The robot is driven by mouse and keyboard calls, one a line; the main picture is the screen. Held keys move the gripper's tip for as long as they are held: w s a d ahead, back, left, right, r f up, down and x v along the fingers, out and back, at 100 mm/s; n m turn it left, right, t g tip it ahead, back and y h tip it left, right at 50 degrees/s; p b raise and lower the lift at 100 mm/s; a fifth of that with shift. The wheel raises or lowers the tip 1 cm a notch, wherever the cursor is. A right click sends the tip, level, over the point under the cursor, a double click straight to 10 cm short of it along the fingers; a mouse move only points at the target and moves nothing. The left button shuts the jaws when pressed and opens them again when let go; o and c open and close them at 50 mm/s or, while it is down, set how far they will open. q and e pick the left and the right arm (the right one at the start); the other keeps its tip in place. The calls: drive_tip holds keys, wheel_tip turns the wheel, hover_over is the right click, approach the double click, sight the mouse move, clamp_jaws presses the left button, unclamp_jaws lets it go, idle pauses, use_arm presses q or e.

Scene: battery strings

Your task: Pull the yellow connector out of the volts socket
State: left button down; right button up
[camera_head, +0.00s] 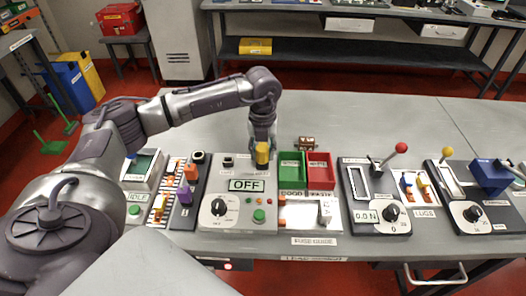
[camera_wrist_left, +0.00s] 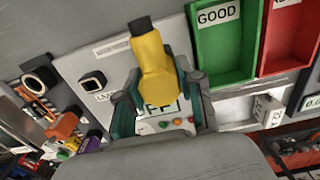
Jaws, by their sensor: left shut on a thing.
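The yellow connector (camera_head: 262,155) is between the fingers of my left gripper (camera_head: 262,143), above the back right part of the grey panel with the OFF display (camera_head: 250,185). In the left wrist view, the yellow connector (camera_wrist_left: 155,75) has a black end (camera_wrist_left: 140,26) and sits between the teal fingers. My left gripper is shut on it. A small black socket (camera_head: 228,161) shows on the panel left of the connector; it also shows in the left wrist view (camera_wrist_left: 92,80). I cannot tell whether the connector is seated in a socket. The volts label is not readable. My right gripper is not in view.
A green GOOD tray (camera_head: 291,158) and a red tray (camera_head: 320,158) stand close to the right of the gripper. The panel carries a black knob (camera_head: 218,207) and a green button (camera_head: 259,215). A red-knobbed lever (camera_head: 400,148) stands farther right. The table behind is mostly clear.

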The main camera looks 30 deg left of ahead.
use_arm(q)
drive_tip(key=shift+w+r, duration=0.1)
drive_tip(key=shift+r, duration=0.25)
drive_tip(key=shift+r+p, duration=0.15)
drive_tip(key=shift+p, duration=0.15)
drive_tip(key=shift+r, duration=0.35)
drive_tip(key=shift+r+p, duration=0.1)
drive_tip(key=shift+p, duration=0.2)
drive_tip(key=shift+r+p, duration=0.65)
drive_tip(key=shift+r, duration=0.35)
drive_tip(key=shift+r+p, duration=1.55)
drive_tip(key=shift+r, duration=0.85)
